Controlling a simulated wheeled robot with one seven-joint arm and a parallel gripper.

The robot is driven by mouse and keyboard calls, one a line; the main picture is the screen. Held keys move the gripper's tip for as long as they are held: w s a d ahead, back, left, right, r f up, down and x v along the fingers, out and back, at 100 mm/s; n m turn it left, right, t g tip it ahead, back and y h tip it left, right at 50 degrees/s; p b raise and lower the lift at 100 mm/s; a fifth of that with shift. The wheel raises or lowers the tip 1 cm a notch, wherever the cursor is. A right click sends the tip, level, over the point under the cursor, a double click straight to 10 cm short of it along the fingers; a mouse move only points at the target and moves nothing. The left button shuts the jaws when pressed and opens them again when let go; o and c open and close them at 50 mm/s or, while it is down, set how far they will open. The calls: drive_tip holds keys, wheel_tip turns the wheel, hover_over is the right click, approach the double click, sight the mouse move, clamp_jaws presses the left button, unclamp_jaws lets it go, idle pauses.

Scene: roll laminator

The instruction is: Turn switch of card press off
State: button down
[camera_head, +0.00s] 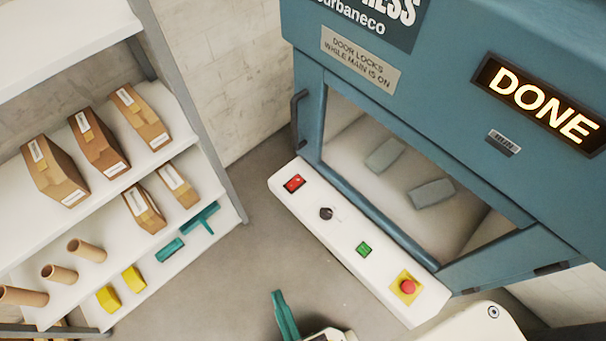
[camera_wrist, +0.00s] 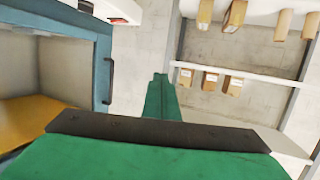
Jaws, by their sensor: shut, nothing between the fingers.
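The card press (camera_head: 450,110) is a blue cabinet on the right of the head view, with a lit "DONE" sign. A white control panel (camera_head: 340,235) runs along its front below the window. The panel bears a red rocker switch (camera_head: 294,183), a black knob (camera_head: 326,213), a green button (camera_head: 363,249) and a red emergency stop (camera_head: 407,287) on a yellow plate. A sign above reads "Door locks while main is on". My gripper (camera_head: 279,294) is shut and empty, below and apart from the panel. Its green fingers show in the wrist view (camera_wrist: 160,80).
A shelf rack (camera_head: 205,150) at left holds brown boxes (camera_head: 98,145), cardboard tubes (camera_head: 60,274), yellow blocks (camera_head: 134,279) and teal pieces (camera_head: 170,250). Two grey blocks (camera_head: 432,193) lie behind the window. A dark door handle (camera_wrist: 109,80) sticks out. Grey floor between rack and press is clear.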

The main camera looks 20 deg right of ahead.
drive_tip(key=w+d+f+m+g+h, duration=0.15)
drive_tip(key=w+d+f, duration=0.3)
drive_tip(key=w, duration=0.45)
drive_tip(key=w+d+f+n+g, duration=0.1)
drive_tip(key=w+d+f+g, duration=0.15)
drive_tip(key=w+f, duration=0.45)
drive_tip(key=w+d+r+n+g+y, duration=0.2)
drive_tip(key=w+d+r+n, duration=0.3)
drive_tip(key=w+d+r, duration=0.4)
drive_tip(key=d+r+y, duration=0.1)
drive_tip(key=d, duration=0.3)
drive_tip(key=shift+d+r, duration=0.2)
drive_tip(key=shift+r, duration=0.05)
drive_tip(key=shift+w, duration=0.1)
